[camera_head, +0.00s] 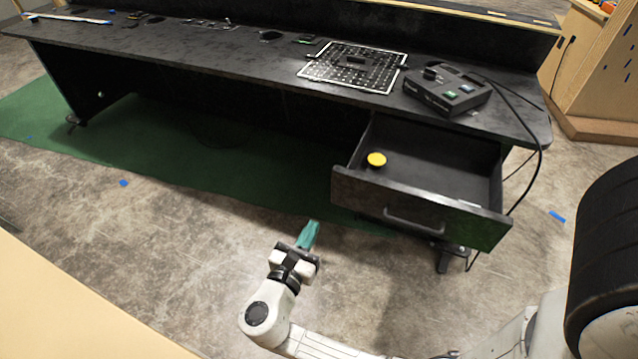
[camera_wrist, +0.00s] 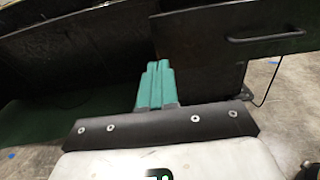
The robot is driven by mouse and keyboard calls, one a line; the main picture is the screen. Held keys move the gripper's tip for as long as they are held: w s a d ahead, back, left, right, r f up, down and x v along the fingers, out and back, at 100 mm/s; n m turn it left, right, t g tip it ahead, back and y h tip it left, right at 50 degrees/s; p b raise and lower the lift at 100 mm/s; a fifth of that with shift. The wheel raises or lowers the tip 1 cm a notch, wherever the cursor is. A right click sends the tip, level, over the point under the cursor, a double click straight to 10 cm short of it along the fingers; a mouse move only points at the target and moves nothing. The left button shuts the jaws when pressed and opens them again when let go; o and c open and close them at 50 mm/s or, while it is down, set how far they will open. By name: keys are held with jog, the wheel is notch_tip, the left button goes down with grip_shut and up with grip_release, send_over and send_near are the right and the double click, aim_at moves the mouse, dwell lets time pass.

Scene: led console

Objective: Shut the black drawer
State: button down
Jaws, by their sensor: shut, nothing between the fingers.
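The black drawer (camera_head: 418,207) is pulled out from under the black desk in the head view. A dark bar handle (camera_head: 413,219) sits on its front face, and a yellow round object (camera_head: 376,160) lies inside at the left. My gripper (camera_head: 309,232), with teal fingers, is shut and empty. It is in front of and to the left of the drawer, apart from it. In the wrist view, my gripper (camera_wrist: 156,70) points forward, and the drawer front with its handle (camera_wrist: 266,36) is at the upper right.
The black desk (camera_head: 190,48) runs across the back. On it are a perforated board (camera_head: 354,67) and a control box (camera_head: 447,90) with cables hanging past the drawer's right side. Bare concrete floor (camera_head: 150,235) lies left of my gripper, with green carpet (camera_head: 170,150) under the desk.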

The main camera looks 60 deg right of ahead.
aim_at(337, 181)
jog(key=d, duration=0.9)
jog(key=w+d+b, duration=0.1)
jog(key=d, duration=0.4)
jog(key=shift+w, duration=0.1)
